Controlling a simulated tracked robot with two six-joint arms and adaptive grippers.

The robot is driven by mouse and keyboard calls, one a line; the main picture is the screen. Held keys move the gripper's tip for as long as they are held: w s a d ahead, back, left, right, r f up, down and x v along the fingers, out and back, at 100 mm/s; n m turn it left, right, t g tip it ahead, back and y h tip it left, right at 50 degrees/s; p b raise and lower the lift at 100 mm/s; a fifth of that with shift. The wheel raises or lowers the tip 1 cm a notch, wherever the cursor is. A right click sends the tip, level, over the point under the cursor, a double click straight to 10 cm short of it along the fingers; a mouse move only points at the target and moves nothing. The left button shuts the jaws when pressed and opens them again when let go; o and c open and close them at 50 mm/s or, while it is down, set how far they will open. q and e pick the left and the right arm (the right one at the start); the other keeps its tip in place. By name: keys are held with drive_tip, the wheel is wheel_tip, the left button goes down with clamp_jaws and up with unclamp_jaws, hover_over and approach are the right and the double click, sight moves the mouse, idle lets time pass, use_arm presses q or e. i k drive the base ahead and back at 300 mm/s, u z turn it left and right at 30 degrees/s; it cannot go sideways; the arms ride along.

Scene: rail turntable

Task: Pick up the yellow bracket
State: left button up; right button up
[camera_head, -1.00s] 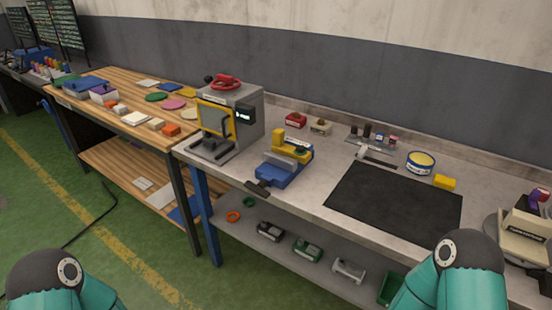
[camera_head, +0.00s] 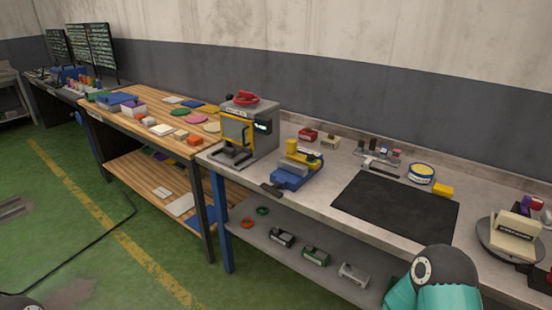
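A yellow angular part (camera_head: 302,159) sits on a blue fixture (camera_head: 291,179) on the grey workbench, right of the grey machine. It may be the yellow bracket, but it is too small to be sure. A small plain yellow block (camera_head: 443,190) lies farther right, near a round blue-and-yellow tin (camera_head: 421,173). Neither gripper is in view. Only a teal link of my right arm shows at the bottom right, and a sliver of my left arm at the bottom left corner, both apart from these things.
A black mat (camera_head: 395,207) lies on the grey workbench. A round turntable (camera_head: 488,236) carrying a beige part (camera_head: 515,238) stands at the right. A grey machine (camera_head: 247,137) stands at the bench's left end. A wooden table (camera_head: 160,105) holds several coloured parts. Green floor lies open in front.

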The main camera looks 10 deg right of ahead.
sight(292, 154)
drive_tip(key=u, duration=0.15)
drive_tip(key=i, duration=1)
drive_tip(key=z, duration=0.05)
